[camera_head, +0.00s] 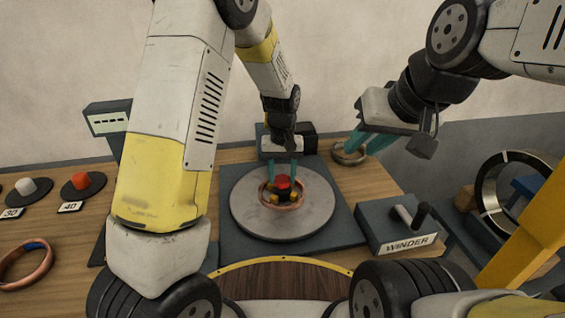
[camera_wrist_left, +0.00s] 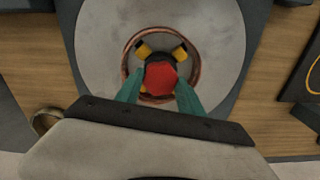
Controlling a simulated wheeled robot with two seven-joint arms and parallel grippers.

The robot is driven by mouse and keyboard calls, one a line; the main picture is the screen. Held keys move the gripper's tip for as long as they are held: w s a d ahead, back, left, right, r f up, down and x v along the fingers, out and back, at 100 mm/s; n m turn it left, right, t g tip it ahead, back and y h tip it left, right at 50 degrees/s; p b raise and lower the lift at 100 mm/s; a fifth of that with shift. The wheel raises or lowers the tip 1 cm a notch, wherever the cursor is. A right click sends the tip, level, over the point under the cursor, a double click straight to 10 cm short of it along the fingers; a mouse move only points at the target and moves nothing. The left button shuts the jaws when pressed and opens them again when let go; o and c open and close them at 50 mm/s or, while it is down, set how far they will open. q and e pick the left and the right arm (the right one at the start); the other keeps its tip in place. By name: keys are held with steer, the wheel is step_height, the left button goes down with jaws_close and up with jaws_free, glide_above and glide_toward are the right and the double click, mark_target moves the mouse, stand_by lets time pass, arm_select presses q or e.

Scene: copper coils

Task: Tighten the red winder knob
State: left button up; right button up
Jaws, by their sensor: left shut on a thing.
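The red winder knob (camera_head: 283,182) sits at the centre of the round grey plate (camera_head: 245,215) of the winder. It also shows in the left wrist view (camera_wrist_left: 161,76), with black and yellow pieces around it inside a copper coil (camera_wrist_left: 196,57). My left gripper (camera_head: 283,172) reaches down from above. Its teal fingers are shut on the knob, one on each side, as the left wrist view (camera_wrist_left: 160,88) shows. My right gripper (camera_head: 366,142) is at the right, away from the knob.
A box marked WINDER with a black crank handle (camera_head: 411,216) stands to the right of the plate. A large ring (camera_head: 489,190) stands at the far right.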

mark_target(283, 178)
arm_select(q)
steer(key=m, duration=1.4)
steer(key=shift+d, duration=0.1)
stand_by(0.5)
steer(key=o, duration=1.4)
step_height(283, 178, up, 8)
steer(key=shift+f, duration=0.1)
